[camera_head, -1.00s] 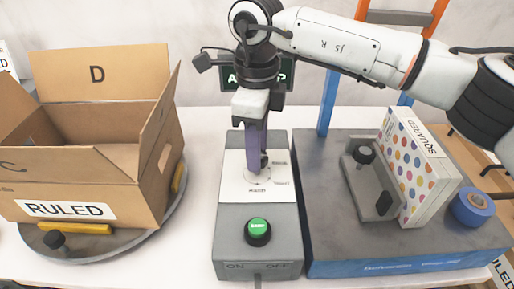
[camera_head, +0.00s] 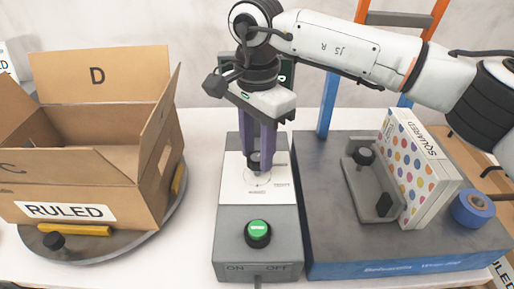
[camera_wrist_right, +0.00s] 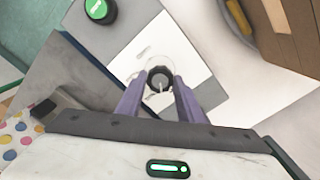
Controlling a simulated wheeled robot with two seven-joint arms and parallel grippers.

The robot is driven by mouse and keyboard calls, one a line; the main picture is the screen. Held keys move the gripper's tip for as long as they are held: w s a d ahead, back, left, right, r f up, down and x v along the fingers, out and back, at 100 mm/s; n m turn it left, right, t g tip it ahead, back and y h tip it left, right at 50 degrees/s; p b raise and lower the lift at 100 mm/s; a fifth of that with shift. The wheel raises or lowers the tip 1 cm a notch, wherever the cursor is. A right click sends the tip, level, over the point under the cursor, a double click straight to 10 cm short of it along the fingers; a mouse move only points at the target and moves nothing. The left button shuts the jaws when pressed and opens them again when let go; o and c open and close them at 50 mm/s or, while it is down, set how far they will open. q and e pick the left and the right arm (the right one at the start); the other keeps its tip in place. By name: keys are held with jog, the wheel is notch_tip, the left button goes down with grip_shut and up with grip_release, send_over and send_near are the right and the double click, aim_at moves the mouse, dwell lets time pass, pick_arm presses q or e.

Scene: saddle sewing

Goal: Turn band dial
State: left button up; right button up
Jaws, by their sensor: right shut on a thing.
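The band dial is a small black knob (camera_head: 254,160) on the white plate (camera_head: 233,190) of a grey control box. It also shows in the right wrist view (camera_wrist_right: 159,79), round with a light pointer line. My right gripper (camera_head: 257,158) comes down from above, its two purple fingers on either side of the knob. In the right wrist view the fingertips (camera_wrist_right: 160,90) are closed on the knob's sides. The printed labels around the dial are too small to read surely. My left gripper is not in view.
A green button (camera_head: 258,232) sits on the box's front, above ON and OFF marks. An open cardboard box (camera_head: 85,190) marked RULED stands on a round turntable at left. A blue-edged platform (camera_head: 330,230) at right holds a dotted box (camera_head: 408,165) and a blue roll (camera_head: 473,208).

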aim_at(257, 157)
jog(key=shift+r+n, duration=0.15)
jog(key=shift+n, duration=2.15)
jog(key=o, duration=1.1)
jog(key=shift+c, duration=0.2)
notch_tip(257, 157, up, 10)
jog(key=shift+r, duration=0.1)
